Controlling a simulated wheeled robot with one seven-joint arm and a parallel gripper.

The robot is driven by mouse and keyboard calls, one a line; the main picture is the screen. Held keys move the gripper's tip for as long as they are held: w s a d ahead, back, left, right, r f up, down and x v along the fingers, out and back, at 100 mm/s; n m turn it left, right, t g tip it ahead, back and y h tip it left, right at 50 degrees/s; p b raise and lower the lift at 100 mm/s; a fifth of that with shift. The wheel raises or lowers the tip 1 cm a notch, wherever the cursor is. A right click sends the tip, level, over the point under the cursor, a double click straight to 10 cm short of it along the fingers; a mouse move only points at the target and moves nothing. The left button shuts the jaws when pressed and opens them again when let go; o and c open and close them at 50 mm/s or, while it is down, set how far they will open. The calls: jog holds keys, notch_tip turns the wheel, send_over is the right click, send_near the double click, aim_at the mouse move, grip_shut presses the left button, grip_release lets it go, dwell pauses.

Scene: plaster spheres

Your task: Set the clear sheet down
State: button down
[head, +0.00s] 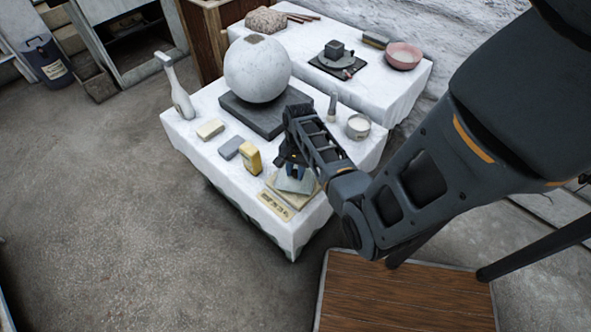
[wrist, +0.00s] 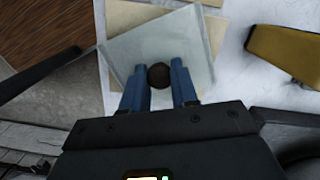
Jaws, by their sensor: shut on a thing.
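The clear sheet (wrist: 195,50) is a pale, see-through square with a dark round knob (wrist: 159,76) near its middle. My gripper (wrist: 159,72) has its blue fingers on either side of the knob, shut on it. In the head view my gripper (head: 293,172) is at the front corner of the white-draped table, with the sheet (head: 296,185) below its fingers. Tan flat pieces (wrist: 128,14) lie under the sheet, which is turned at an angle to them. I cannot tell whether the sheet touches them.
A yellow block (head: 250,158), a grey block (head: 231,147) and a labelled strip (head: 274,205) lie near the gripper. A large plaster sphere (head: 257,70) stands on a dark slab (head: 262,118) behind. A round tin (head: 358,127) is to the right.

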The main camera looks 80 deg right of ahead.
jog(key=shift+f+b, duration=0.35)
jog(key=shift+f, duration=0.25)
jog(key=c, duration=0.8)
grip_release()
jog(key=shift+r+p, duration=1.75)
jog(key=shift+r, duration=0.25)
